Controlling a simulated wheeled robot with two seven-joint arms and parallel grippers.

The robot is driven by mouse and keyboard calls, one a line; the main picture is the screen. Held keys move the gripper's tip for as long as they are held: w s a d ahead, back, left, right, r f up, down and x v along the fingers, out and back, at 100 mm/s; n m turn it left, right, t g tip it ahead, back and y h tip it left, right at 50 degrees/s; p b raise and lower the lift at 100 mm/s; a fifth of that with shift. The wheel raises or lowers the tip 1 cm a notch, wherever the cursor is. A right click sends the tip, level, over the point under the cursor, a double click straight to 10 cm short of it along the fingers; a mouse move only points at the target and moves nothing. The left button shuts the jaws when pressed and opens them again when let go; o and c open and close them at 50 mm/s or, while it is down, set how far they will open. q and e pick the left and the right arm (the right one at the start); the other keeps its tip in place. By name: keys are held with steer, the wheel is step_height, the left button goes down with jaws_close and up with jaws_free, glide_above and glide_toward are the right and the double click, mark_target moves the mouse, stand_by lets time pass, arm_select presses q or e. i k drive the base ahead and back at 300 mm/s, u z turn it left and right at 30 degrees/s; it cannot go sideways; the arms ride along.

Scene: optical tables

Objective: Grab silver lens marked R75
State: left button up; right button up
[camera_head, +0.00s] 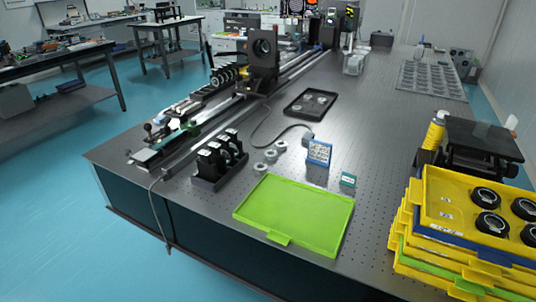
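Several small silver rings that look like lenses lie on the optical table (375,140). One silver lens (281,145) is farthest back, another silver lens (270,155) is in the middle, and a third silver lens (260,167) is nearest. They lie just behind the green tray (295,213). Small pale round pieces (320,100) also sit in a black tray (298,109) farther back. Any marking is too small to read, so I cannot tell which lens is R75. Neither of my grippers is in view.
Black lens holders (220,160) stand left of the silver lenses, beside a long rail. A blue-and-white box (319,152) and a small teal box (348,180) stand to the right. Stacked yellow trays (435,205) hold black-rimmed lenses at the right. The green tray is empty.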

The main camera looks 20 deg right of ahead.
mark_target(270, 155)
steer(key=u, duration=0.2)
steer(key=k, duration=0.3)
steer(key=u, duration=1.75)
steer(key=i, duration=0.3)
steer(key=z, duration=0.95)
steer(key=i, duration=0.95)
steer(key=z, duration=1.25)
steer(key=i, duration=0.35)
steer(key=z, duration=0.35)
